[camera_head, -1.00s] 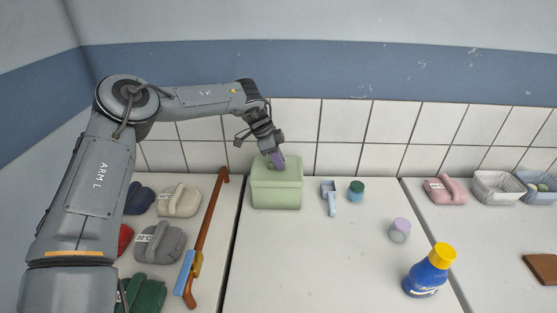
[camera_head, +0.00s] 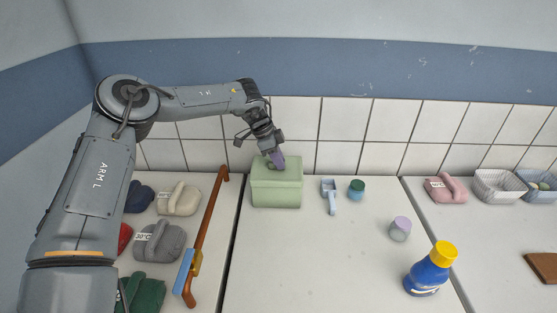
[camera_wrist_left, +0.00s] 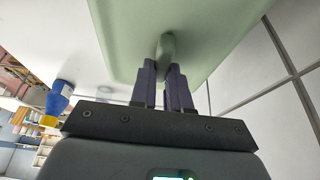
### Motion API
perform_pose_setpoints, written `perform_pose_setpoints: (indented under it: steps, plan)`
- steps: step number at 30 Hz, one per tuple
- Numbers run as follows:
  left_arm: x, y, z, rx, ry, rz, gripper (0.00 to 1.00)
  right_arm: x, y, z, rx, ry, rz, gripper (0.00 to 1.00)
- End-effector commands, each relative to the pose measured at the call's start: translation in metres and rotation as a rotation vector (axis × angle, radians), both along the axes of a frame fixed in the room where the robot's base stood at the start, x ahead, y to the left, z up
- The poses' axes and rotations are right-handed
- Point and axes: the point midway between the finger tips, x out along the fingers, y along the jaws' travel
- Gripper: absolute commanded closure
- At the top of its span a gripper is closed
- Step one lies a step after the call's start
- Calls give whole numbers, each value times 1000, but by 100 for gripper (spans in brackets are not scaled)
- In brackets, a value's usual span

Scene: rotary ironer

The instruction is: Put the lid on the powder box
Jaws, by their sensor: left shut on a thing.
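The green powder box (camera_head: 277,193) stands at the back left of the white counter against the tiled wall. Its pale green lid (camera_head: 290,167) lies on top of it, looking level with the box edges; any small gap is too fine to tell. My left gripper (camera_head: 277,160) points down at the middle of the lid. In the left wrist view, the gripper (camera_wrist_left: 166,85) is shut on the lid's knob (camera_wrist_left: 167,46), and the lid's flat top (camera_wrist_left: 120,25) spreads around it. My right gripper is not in view.
A brown stick (camera_head: 210,230) and several cloth bundles lie left.

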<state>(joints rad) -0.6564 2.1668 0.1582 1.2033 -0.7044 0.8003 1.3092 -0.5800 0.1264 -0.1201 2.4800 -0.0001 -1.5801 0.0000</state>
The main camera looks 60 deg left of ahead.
Motion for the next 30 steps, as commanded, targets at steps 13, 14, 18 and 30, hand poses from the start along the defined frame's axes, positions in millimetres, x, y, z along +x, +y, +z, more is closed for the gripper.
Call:
perform_pose_setpoints:
  steps: [13,14,18,30]
  plan:
    - [0,0,0,0,0,0,58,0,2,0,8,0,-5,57]
    - [0,0,0,0,0,0,54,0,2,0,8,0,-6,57]
    - [0,0,0,0,0,0,54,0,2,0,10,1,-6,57]
    - [0,0,0,0,0,0,29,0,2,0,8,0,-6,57]
